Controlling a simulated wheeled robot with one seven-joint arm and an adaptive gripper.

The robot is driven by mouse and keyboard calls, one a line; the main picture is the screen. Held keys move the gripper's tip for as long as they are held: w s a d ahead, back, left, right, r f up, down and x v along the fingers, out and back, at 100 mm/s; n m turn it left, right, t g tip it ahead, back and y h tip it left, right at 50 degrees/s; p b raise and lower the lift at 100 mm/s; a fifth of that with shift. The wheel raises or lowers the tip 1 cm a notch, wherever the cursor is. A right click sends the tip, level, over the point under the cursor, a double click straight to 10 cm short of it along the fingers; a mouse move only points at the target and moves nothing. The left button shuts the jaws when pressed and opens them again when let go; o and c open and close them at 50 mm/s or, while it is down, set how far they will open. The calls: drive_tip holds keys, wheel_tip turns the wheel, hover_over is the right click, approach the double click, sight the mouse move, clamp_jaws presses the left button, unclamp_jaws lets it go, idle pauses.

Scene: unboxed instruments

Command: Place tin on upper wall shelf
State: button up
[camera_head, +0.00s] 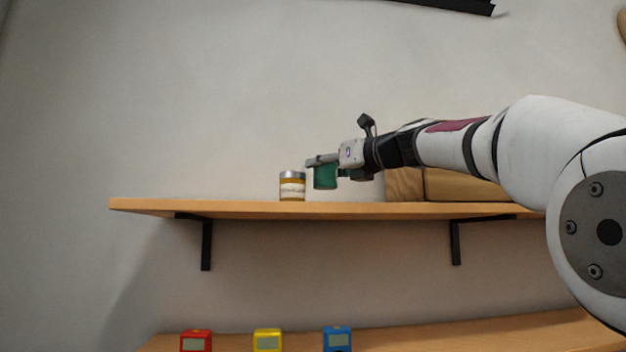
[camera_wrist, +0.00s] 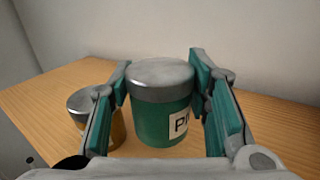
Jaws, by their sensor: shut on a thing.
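The tin is a green cylinder with a grey metal lid and a white label; it shows in the head view (camera_head: 325,177) and in the wrist view (camera_wrist: 158,112). My gripper (camera_head: 325,165) is shut on the tin, with a finger at each side of it in the wrist view (camera_wrist: 160,88). The tin is upright, just above the upper wall shelf (camera_head: 240,207); I cannot tell whether its base touches the board. The wooden shelf board also shows in the wrist view (camera_wrist: 55,85).
An amber jar with a grey lid (camera_head: 292,187) stands on the shelf just left of the tin. Wooden boxes (camera_head: 460,187) stand right, partly behind my arm. The shelf's left end is clear. Red (camera_head: 196,341), yellow (camera_head: 268,340) and blue (camera_head: 337,339) devices sit on a lower surface.

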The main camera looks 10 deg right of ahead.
sight(326, 182)
drive_tip(key=shift+w, duration=0.6)
drive_tip(key=shift+f, duration=1.85)
drive_tip(key=shift+f, duration=0.1)
drive_tip(key=o, duration=1.1)
drive_tip(key=shift+c, duration=0.2)
drive_tip(key=shift+s+d, duration=0.1)
drive_tip(key=b+v, duration=0.2)
drive_tip(key=v, duration=0.9)
drive_tip(key=shift+s+d, duration=0.2)
drive_tip(key=shift+s, duration=0.1)
